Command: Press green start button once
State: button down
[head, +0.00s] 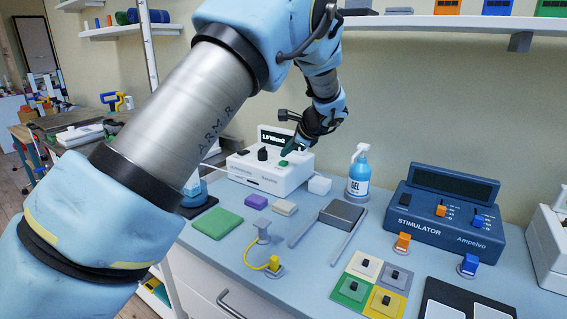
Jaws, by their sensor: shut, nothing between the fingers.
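A white device (262,181) with a dark display (272,136) stands at the back left of the blue worktop. A small green button (283,163) is on its sloping top, right of a black knob (262,154). My gripper (289,153) is shut and empty, pointing down at the device from above right. Its dark fingertips are just above the green button in the picture. The tips are small and I cannot tell whether they touch the button. My forearm crosses the upper left of the view.
A blue gel bottle (358,173) stands right of the device, with a small white block (319,185) between. A blue stimulator (440,218) stands at the right. Pads, a grey block (342,214) and a yellow cable (257,264) lie in front. A shelf (420,21) hangs above.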

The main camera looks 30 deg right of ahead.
jog(key=shift+f, duration=0.15)
jog(key=shift+f, duration=0.3)
jog(key=shift+f+b, duration=0.45)
jog(key=shift+b, duration=0.05)
dwell(0.9)
jog(key=shift+r, duration=0.1)
jog(key=shift+r+p, duration=0.7)
jog(key=shift+r, duration=0.25)
notch_tip(320, 180, up, 5)
jog(key=p, duration=0.3)
jog(key=shift+p, duration=0.3)
dwell(0.5)
